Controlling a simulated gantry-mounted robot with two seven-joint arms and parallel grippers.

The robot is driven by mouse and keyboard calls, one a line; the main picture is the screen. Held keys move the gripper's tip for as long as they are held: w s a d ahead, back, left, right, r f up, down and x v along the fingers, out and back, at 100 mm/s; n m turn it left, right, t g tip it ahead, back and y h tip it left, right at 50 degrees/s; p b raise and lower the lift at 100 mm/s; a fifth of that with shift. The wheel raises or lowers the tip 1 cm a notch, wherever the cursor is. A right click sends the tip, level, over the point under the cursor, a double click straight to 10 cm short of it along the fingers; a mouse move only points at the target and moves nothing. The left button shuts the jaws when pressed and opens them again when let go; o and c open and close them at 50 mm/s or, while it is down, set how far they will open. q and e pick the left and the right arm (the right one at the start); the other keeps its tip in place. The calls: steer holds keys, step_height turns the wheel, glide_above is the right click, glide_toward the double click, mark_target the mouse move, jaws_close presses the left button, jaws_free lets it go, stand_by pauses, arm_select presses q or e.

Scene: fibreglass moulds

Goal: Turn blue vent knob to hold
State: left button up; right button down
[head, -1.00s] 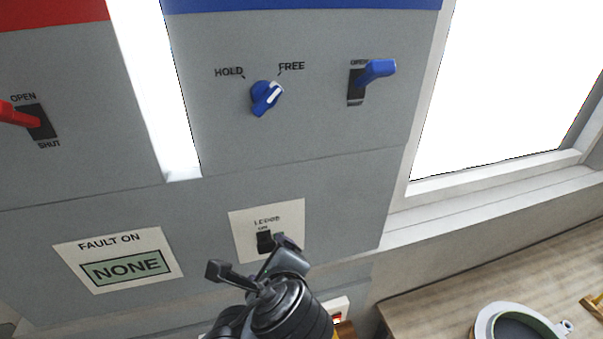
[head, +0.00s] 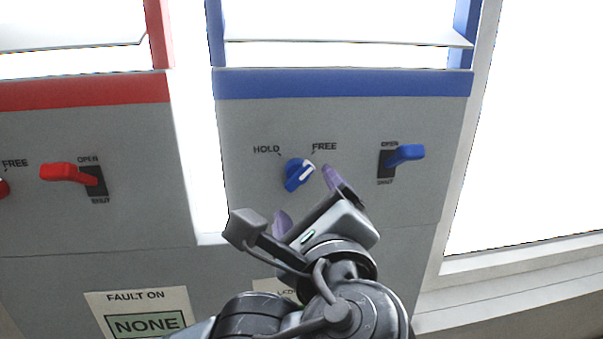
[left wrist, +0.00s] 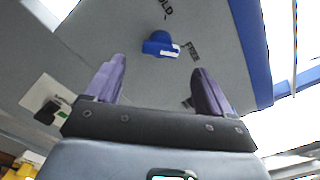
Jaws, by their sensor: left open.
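The blue vent knob (head: 298,174) sits on the grey panel under the blue band, between the HOLD and FREE marks. Its white pointer line points up and right toward FREE. In the left wrist view the knob (left wrist: 161,44) shows ahead of the fingers, with its white line toward the FREE mark. My left gripper (head: 306,198) is open, its purple fingers spread, just below the knob and apart from it. In the left wrist view the space between the fingers (left wrist: 156,85) is empty. My right gripper is not in view.
A blue lever (head: 405,155) stands out right of the knob, near my left gripper. A red lever (head: 70,173) is on the left panel. A FAULT ON sign (head: 143,314) reading NONE is lower left. A small black switch (left wrist: 46,112) shows in the left wrist view.

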mark_target(301, 181)
arm_select(q)
steer(key=w, duration=0.1)
steer(key=w+p, duration=0.1)
steer(key=w, duration=0.1)
steer(key=w+p, duration=0.1)
steer(key=w, duration=0.1)
steer(key=shift+a+r, duration=0.1)
steer(key=shift+a, duration=0.3)
steer(key=shift+w+a, duration=0.1)
steer(key=shift+w, duration=0.65)
